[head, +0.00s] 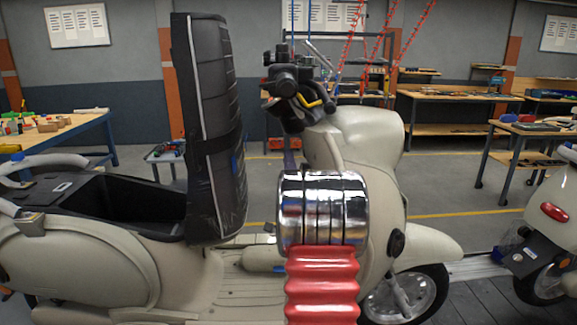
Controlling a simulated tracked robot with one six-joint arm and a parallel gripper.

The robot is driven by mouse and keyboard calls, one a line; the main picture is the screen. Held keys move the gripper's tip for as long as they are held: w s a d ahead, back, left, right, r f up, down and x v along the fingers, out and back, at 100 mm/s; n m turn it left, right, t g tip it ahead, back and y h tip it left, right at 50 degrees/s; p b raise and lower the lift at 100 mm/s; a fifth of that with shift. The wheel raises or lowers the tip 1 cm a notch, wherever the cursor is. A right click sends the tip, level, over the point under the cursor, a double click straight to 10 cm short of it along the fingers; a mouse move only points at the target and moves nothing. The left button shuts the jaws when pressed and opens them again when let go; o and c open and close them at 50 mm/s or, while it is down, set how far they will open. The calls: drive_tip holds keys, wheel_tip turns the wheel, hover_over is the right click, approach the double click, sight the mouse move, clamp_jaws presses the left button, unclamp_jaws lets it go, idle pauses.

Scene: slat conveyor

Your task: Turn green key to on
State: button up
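A cream scooter (105,262) stands side-on across the head view, its front to the right. Its black seat (214,130) is tipped upright, and the storage box (130,205) under it is open. The black handlebar area (290,85) sits at the top of the front shield, with a small yellow part on it. I cannot make out a green key; the inner side of the front shield is partly hidden by a chrome ringed cylinder on a red ribbed sleeve in the foreground. I cannot make out my gripper in this view.
A second scooter (552,225) stands at the right edge. Red coiled cords (385,45) hang from above. Open floor lies behind the scooter.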

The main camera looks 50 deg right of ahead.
drive_tip(key=shift+o, duration=0.9)
drive_tip(key=v, duration=1.3)
drive_tip(key=shift+s+a+f, duration=0.2)
drive_tip(key=shift+f, duration=0.1)
